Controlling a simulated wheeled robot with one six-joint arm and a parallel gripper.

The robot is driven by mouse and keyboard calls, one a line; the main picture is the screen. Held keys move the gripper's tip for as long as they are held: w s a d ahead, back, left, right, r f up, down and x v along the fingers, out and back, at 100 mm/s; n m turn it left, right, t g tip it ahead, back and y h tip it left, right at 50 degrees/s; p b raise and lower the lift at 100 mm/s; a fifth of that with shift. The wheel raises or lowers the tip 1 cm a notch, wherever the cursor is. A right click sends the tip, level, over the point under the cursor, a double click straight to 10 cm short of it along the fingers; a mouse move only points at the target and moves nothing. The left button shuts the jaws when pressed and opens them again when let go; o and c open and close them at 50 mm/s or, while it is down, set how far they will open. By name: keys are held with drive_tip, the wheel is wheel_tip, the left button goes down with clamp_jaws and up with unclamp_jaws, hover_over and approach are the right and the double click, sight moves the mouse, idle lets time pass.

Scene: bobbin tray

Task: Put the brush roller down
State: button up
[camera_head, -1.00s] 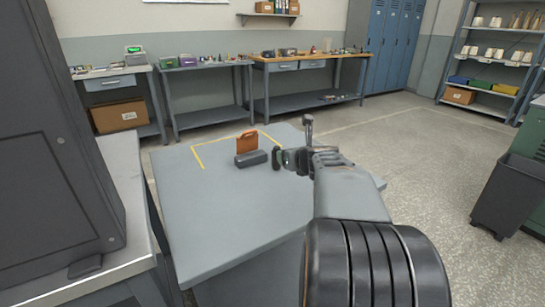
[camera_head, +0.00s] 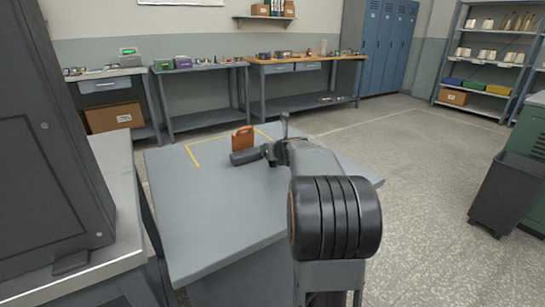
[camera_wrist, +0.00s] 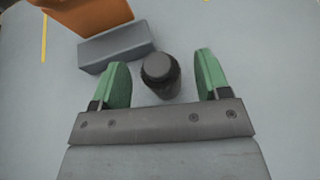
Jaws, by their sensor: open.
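A dark cylinder, which I take to be the brush roller (camera_wrist: 160,70), stands end-up between my fingers in the wrist view. My gripper (camera_wrist: 163,62) is open, with one green finger on each side of the roller and a visible gap at both sides. In the head view my gripper (camera_head: 268,153) is low over the far part of the grey table (camera_head: 215,215). The roller cannot be made out clearly there. I cannot tell whether its lower end rests on the table.
A grey block (camera_wrist: 117,46) lies just beyond the left finger, with an orange-brown object (camera_wrist: 92,14) behind it; the head view shows this orange-brown object (camera_head: 243,140) too. Yellow tape (camera_head: 192,155) marks the table. The table's near part is clear. A dark cabinet (camera_head: 45,150) stands left.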

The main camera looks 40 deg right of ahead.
drive_tip(key=shift+w, duration=0.15)
drive_tip(key=c, duration=1.1)
